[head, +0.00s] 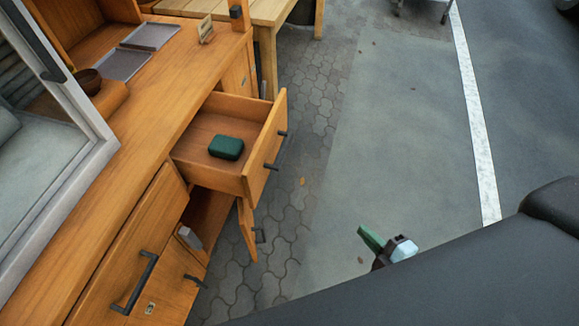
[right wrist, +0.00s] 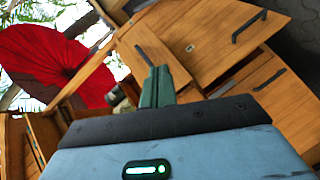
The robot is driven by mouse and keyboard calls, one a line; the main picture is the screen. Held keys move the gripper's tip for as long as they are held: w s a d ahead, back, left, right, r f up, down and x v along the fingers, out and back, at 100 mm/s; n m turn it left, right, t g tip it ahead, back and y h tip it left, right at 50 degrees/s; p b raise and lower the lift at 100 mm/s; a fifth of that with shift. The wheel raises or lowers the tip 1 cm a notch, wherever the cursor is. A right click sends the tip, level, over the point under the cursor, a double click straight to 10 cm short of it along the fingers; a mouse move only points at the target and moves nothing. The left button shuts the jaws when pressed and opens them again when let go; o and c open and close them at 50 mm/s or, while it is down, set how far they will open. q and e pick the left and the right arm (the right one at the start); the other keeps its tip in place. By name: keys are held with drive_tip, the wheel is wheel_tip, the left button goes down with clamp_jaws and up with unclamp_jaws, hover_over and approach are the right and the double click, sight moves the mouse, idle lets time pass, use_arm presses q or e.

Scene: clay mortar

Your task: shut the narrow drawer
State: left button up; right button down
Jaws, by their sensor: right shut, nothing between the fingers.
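The narrow drawer (head: 265,148) is pulled out of the wooden counter in the head view, with a dark bar handle (head: 276,151) on its front. A small dark green case (head: 226,147) lies inside it. My right gripper (head: 368,236) is apart from the drawer, to its lower right in the head view, over the pavement. Its green fingers also show in the right wrist view (right wrist: 157,82), shut and empty, with wooden panels and dark handles beyond them. My left gripper is not in view.
Below the drawer, a cabinet door (head: 248,229) stands open. The wooden counter top (head: 165,110) carries grey trays (head: 122,64) and a brown bowl (head: 88,81). Open pavement (head: 390,120) lies right of the drawer. A red umbrella (right wrist: 60,65) shows in the right wrist view.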

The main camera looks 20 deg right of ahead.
drive_tip(key=w+d+r+n+g+y+b, duration=0.15)
drive_tip(key=w+n+y+b, duration=0.55)
drive_tip(key=n, duration=0.9)
drive_tip(key=w+r+n+g+y+b, duration=0.1)
drive_tip(key=w+n+g+y+b, duration=0.25)
drive_tip(key=w+n+b, duration=0.85)
drive_tip(key=w+a+n+p, duration=0.3)
drive_tip(key=w+a+p, duration=0.1)
drive_tip(key=a, duration=0.8)
drive_tip(key=shift+w+y, duration=0.2)
drive_tip(key=shift+y, duration=0.25)
